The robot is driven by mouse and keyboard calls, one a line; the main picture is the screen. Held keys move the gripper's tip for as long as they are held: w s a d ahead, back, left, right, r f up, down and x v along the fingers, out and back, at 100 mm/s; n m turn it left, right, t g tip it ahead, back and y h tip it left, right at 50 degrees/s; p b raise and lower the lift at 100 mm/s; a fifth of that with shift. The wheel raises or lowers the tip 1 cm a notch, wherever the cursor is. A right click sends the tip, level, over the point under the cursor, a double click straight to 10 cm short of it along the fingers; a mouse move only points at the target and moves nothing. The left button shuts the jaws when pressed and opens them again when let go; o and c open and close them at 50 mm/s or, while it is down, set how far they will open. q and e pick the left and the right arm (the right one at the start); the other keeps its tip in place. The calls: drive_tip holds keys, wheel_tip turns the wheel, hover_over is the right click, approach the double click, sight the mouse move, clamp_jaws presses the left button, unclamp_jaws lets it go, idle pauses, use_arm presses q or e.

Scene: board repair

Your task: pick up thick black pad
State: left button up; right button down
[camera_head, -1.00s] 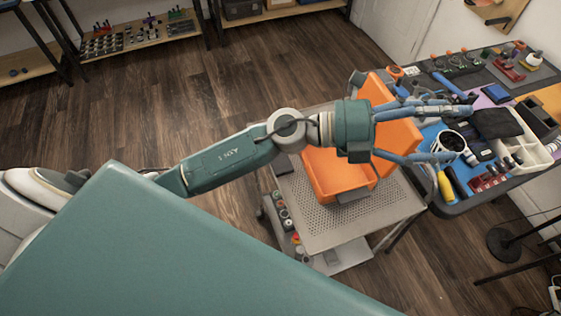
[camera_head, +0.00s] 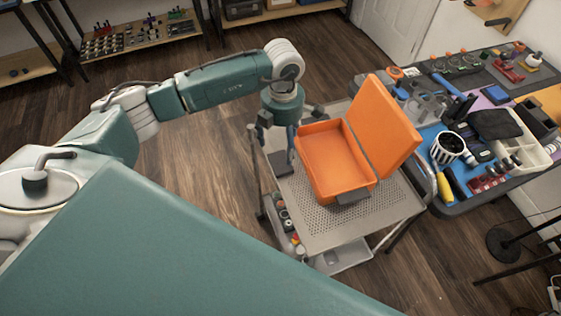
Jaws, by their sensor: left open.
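A thick black pad (camera_head: 281,168) lies flat on the perforated top of the grey cart, at its left side, beside the open orange case (camera_head: 330,175). My left gripper (camera_head: 277,146) points down over this side of the cart. Its fingers are apart and nothing is between them. They overlap the pad's upper part in the picture; I cannot tell whether they touch it. My right gripper is not in view.
The orange case stands empty with its lid raised to the right. The workbench (camera_head: 456,206) at right is crowded with tools and a black pouch (camera_head: 495,124). The cart's front is clear.

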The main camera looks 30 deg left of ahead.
sight(280, 162)
use_arm(q)
drive_tip(key=shift+f, duration=0.95)
drive_tip(key=f, duration=0.1)
drive_tip(key=f+p, duration=0.1)
drive_tip(key=f, duration=0.1)
drive_tip(key=s+f+p, duration=0.1)
drive_tip(key=f, duration=0.1)
drive_tip(key=shift+w+f, duration=0.15)
drive_tip(key=shift+f, duration=0.15)
drive_tip(key=c, duration=1)
drive_tip(key=o, duration=1)
drive_tip(key=shift+r, duration=0.2)
